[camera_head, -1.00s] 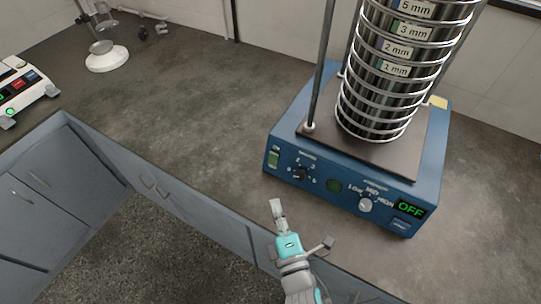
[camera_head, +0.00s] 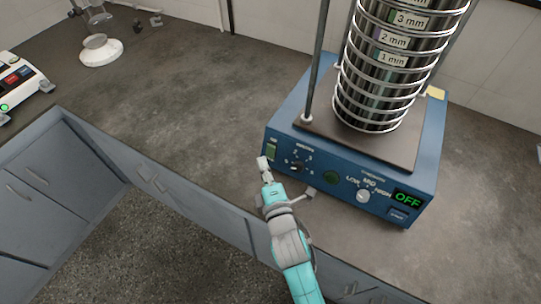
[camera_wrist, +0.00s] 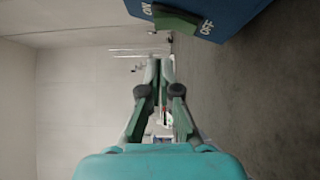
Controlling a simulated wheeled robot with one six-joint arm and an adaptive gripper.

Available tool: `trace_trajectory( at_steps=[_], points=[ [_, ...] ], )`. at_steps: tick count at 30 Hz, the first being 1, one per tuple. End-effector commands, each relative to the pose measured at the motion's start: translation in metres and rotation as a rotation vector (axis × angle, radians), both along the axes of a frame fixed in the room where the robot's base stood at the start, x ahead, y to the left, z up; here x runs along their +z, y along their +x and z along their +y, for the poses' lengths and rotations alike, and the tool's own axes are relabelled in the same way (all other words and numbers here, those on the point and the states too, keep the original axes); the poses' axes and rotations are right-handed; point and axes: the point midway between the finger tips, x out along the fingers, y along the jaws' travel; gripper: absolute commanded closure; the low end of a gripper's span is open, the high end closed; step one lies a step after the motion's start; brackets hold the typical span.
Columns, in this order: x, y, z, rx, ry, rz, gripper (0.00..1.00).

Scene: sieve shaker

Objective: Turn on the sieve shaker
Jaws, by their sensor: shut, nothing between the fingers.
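The sieve shaker has a blue base (camera_head: 340,178) on the counter with a stack of metal sieves (camera_head: 380,85) on top. Its display (camera_head: 408,199) reads OFF. A green rocker switch (camera_head: 271,152) is at the left end of the front panel. The switch also shows at the top of the wrist view (camera_wrist: 176,20), between the marks ON and OFF. My gripper (camera_head: 263,163) is shut and empty, just in front of and slightly below the switch in the head view. In the wrist view the fingertips (camera_wrist: 160,66) are below the switch and appear apart from it.
A white device (camera_head: 20,85) and a round white stand (camera_head: 101,51) are at the left. The counter between is clear.

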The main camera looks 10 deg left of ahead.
Motion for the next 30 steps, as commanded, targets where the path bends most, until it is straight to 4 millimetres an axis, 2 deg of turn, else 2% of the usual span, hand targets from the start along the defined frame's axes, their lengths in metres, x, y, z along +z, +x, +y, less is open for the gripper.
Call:
trace_trajectory(
  at_steps=[6,12,30],
  points=[
    [0.000,0.020,-0.009,-0.003,0.001,0.002,1.00],
    [0.000,0.031,-0.013,-0.002,0.000,0.001,1.00],
    [0.001,0.037,-0.016,-0.003,0.015,0.040,1.00]
  ],
)
